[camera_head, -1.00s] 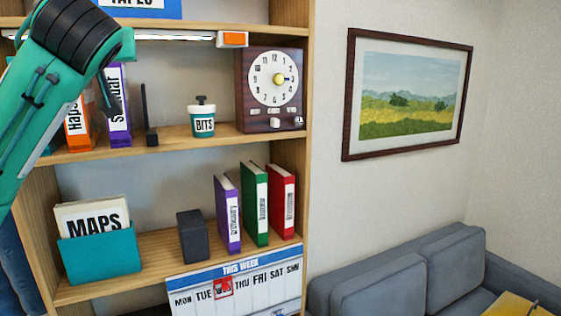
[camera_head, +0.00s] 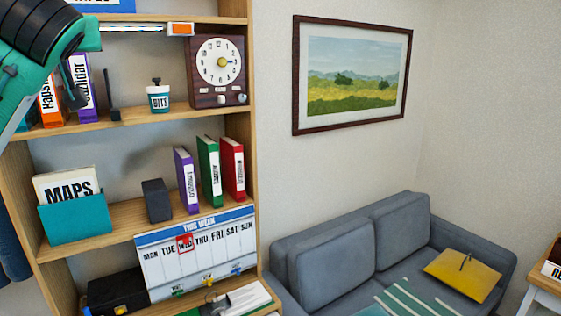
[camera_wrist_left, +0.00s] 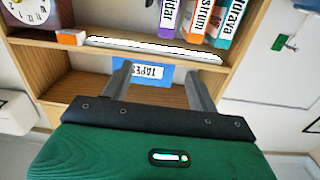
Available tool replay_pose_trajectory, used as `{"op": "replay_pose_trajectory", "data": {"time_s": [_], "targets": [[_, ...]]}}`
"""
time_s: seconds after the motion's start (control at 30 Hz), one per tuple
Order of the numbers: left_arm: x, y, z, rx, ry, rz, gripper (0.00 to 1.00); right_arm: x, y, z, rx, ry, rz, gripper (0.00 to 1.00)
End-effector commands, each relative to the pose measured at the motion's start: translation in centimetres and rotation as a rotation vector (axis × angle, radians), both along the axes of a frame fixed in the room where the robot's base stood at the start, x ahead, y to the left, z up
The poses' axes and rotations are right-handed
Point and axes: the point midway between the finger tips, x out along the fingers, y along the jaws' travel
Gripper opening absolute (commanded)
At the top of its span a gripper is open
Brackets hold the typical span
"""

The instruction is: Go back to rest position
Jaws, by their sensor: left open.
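My left arm, green with a black ribbed joint, comes in at the upper left of the head view in front of the shelf unit (camera_head: 240,165). In the left wrist view my left gripper (camera_wrist_left: 157,72) shows two grey fingers spread apart with nothing between them. Behind them are the shelf boards and a blue TAPES label (camera_wrist_left: 150,72). My right gripper is in no view.
The shelves hold a clock (camera_head: 216,70), a BITS jar (camera_head: 158,97), a teal MAPS box (camera_head: 75,219), binders (camera_head: 209,173) and a week calendar (camera_head: 197,252). A framed picture (camera_head: 352,76) hangs above.

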Motion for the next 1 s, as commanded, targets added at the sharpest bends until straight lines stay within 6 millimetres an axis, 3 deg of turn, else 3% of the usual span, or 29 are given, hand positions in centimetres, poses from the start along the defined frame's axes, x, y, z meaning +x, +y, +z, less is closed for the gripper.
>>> {"op": "replay_pose_trajectory", "data": {"time_s": [0.27,0.47,0.7,1.0], "targets": [[2.3,-1.8,-4.7,0.027,0.075,-0.049,0.60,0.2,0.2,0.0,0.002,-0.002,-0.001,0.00],[4.2,-3.6,-9.8,0.051,0.155,-0.104,0.60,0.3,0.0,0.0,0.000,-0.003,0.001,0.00],[6.2,-6.8,-20.1,0.080,0.300,-0.211,0.60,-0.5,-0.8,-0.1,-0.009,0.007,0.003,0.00],[5.7,-10.2,-33.3,0.084,0.475,-0.346,0.60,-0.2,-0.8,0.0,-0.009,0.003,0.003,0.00]]}}
